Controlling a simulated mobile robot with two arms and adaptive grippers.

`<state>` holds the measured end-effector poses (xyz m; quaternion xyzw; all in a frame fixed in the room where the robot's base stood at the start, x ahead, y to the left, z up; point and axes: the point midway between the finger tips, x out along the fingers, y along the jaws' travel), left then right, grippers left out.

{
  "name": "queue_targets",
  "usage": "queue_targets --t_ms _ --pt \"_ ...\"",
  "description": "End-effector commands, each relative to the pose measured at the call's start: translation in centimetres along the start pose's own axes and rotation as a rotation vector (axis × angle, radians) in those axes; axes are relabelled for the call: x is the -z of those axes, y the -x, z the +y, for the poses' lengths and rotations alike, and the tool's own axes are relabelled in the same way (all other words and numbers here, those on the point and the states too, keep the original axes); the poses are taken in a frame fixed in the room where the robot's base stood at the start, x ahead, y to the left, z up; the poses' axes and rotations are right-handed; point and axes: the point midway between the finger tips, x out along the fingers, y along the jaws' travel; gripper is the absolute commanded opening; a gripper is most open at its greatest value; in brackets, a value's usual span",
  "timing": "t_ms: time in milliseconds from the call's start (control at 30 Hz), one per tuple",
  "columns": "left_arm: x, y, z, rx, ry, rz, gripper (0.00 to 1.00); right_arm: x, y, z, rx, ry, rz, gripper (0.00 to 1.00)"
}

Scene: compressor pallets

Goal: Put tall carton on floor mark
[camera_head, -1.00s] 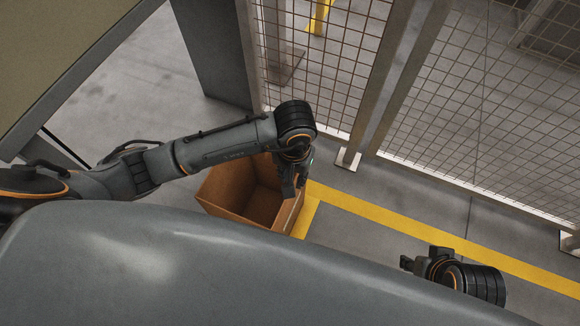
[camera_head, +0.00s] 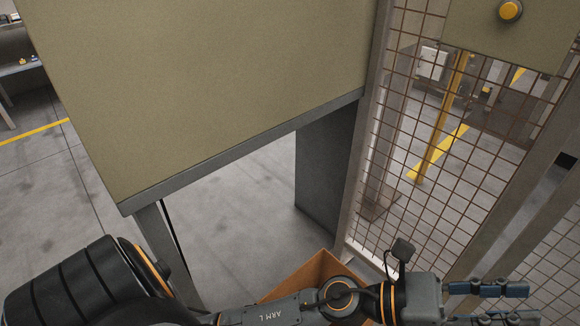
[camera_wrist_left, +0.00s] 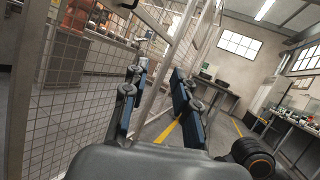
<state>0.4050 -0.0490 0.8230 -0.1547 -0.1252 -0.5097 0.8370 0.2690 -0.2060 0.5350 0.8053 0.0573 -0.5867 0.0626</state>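The tall carton (camera_head: 312,272) is brown and open at the top. Only its upper corner shows at the bottom of the head view, behind my left arm, which hides the rest. My left gripper (camera_head: 520,304) is right of the carton and apart from it, in front of the mesh fence. In the left wrist view its two fingers (camera_wrist_left: 158,92) stand apart with nothing between them. A yellow floor line (camera_wrist_left: 166,131) shows beyond the fingers there; I cannot tell whether it is the floor mark. My right gripper is not visible.
A large beige cabinet (camera_head: 220,90) on grey legs fills the upper left of the head view. The mesh fence (camera_head: 425,130) with metal posts stands close on the right. Bare floor (camera_head: 235,215) shows beneath the cabinet. A bench (camera_wrist_left: 298,125) stands right in the wrist view.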

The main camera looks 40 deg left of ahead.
Motion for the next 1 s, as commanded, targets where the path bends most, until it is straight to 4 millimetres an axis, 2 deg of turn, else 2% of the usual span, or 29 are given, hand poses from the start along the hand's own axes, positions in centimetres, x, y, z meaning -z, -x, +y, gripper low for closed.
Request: queue_targets --t_ms 33,100,167,200,267,300,367,400,467,500,567,600,700,767,800,900,1000 --pt "-1.6 0.9 2.4 -0.123 0.161 -0.08 0.28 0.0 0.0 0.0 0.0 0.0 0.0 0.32" --pt "-3.2 2.8 6.0 -0.29 0.392 -0.196 0.28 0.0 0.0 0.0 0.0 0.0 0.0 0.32" --pt "-3.7 5.1 9.1 -0.432 0.588 -0.295 0.28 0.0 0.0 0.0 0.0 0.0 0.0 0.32" --pt "-3.6 6.9 10.9 -0.526 0.717 -0.364 0.28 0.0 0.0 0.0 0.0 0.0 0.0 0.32" --pt "-2.9 9.9 13.4 -0.667 0.907 -0.469 0.28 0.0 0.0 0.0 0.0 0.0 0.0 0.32" --pt "-2.1 12.1 14.8 -0.76 1.032 -0.54 0.28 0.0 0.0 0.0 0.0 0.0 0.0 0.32" --pt "-0.4 15.6 16.2 -0.902 1.214 -0.65 0.28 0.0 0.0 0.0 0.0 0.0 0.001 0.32" --pt "1.1 17.9 16.8 -0.998 1.331 -0.723 0.28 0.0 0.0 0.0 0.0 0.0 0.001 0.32" --pt "3.4 21.5 16.9 -1.144 1.498 -0.837 0.28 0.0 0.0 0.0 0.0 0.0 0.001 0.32" --pt "5.1 23.8 16.6 -1.245 1.602 -0.914 0.28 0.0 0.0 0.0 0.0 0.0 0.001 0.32" --pt "7.7 27.0 15.4 -1.398 1.747 -1.031 0.28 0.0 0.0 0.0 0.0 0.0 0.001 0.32" --pt "9.3 29.0 14.2 -1.502 1.831 -1.108 0.28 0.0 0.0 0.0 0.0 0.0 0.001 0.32" --pt "12.6 32.9 10.4 -1.746 1.99 -1.279 0.28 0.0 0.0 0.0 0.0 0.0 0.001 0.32" --pt "13.9 34.6 8.1 -1.875 2.051 -1.362 0.28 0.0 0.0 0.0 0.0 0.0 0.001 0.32" --pt "14.5 35.4 6.8 1.904 -2.029 1.377 0.28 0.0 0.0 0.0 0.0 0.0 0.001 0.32" --pt "15.5 36.8 4.1 1.859 -1.883 1.324 0.28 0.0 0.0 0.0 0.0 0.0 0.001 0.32" --pt "15.9 37.3 2.8 1.839 -1.813 1.3 0.28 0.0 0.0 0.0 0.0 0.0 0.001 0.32"
